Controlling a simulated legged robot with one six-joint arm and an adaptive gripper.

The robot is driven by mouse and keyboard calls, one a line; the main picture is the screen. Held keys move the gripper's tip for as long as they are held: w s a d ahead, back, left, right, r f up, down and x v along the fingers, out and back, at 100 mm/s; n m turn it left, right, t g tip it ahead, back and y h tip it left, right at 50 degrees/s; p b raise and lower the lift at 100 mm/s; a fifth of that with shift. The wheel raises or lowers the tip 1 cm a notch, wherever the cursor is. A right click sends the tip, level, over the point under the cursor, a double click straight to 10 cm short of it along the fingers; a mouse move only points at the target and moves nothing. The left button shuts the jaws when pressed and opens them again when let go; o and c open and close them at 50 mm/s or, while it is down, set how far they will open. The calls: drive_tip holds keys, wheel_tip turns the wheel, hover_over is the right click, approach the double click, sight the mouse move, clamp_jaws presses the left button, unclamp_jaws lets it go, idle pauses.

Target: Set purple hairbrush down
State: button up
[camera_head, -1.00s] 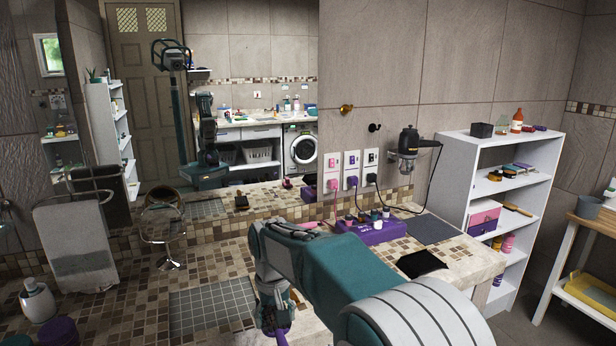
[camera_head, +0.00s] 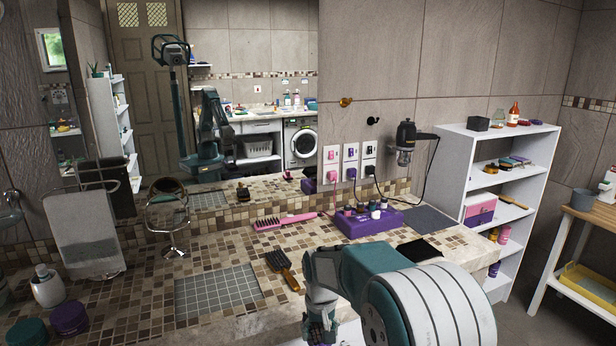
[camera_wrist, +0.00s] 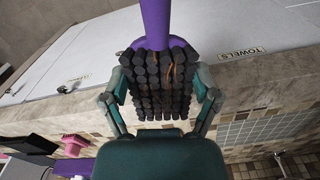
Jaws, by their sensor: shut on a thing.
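The purple hairbrush (camera_wrist: 155,22) shows in the wrist view, its handle pointing to the top of the picture and its dark bristles facing the camera. My gripper (camera_wrist: 160,88) is shut on its head, one finger on each side. In the head view my gripper (camera_head: 318,328) is low at the counter's front edge, partly cut off by the bottom of the picture; the brush cannot be clearly made out there. In the wrist view the brush is over white fronts labelled TOWELS, apart from the tiled counter top (camera_head: 215,240).
A grey grid mat (camera_head: 215,293) lies on the counter. A brown-handled brush (camera_head: 283,270), a pink brush (camera_head: 286,221) and a purple organiser (camera_head: 370,226) lie beyond, with a black pouch (camera_head: 417,250) at right. A mirror (camera_head: 250,60) stands behind. A white shelf (camera_head: 453,180) stands right.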

drive_tip(key=s+d+f+m, duration=0.1)
drive_tip(key=d+f+m, duration=0.1)
drive_tip(key=d+f, duration=0.9)
drive_tip(key=shift+s+d, duration=0.3)
drive_tip(key=shift+d, duration=0.6)
drive_tip(key=shift+a+f, duration=0.1)
drive_tip(key=shift+a, duration=0.05)
